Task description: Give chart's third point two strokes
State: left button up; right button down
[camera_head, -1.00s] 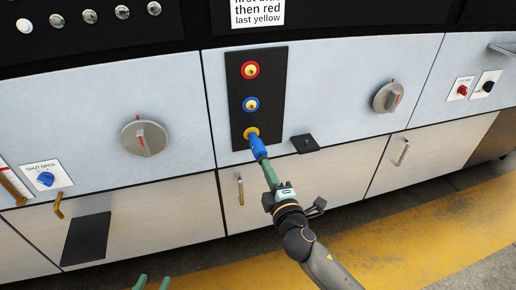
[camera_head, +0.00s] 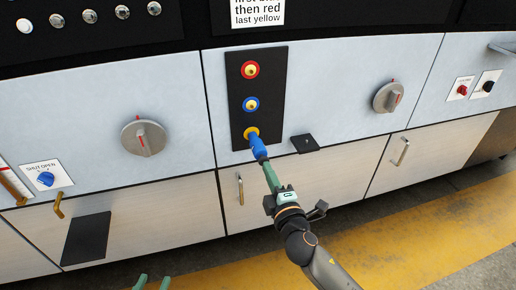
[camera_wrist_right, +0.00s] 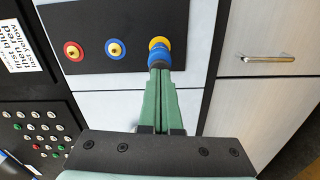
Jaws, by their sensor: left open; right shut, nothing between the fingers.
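The chart (camera_head: 257,13) is a white sign, cut off at the top, whose readable lines say "then red" and "last yellow". Below it a black panel (camera_head: 239,90) carries a red-ringed point (camera_head: 250,70), a blue-ringed point (camera_head: 251,104) and a yellow-ringed point (camera_head: 251,132), top to bottom. A blue nozzle-like piece (camera_head: 258,147) sits against the yellow point; it also shows in the right wrist view (camera_wrist_right: 160,53). My right gripper (camera_head: 265,163) is shut, its green fingertips at the blue piece's dark end. My left gripper (camera_head: 152,283) is open at the bottom edge, only its fingertips showing.
A small black block (camera_head: 305,143) juts out right of the panel. Grey knobs (camera_head: 144,138) (camera_head: 388,97) flank it. Cabinet doors with handles (camera_head: 240,188) lie below. A black plate (camera_head: 86,238) is at lower left. The floor has a yellow stripe (camera_head: 430,235).

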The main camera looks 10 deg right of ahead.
jog(key=shift+w, duration=0.85)
jog(key=shift+s, duration=1)
jog(key=shift+s, duration=0.1)
jog(key=shift+s+d, duration=0.1)
jog(key=shift+s, duration=1.8)
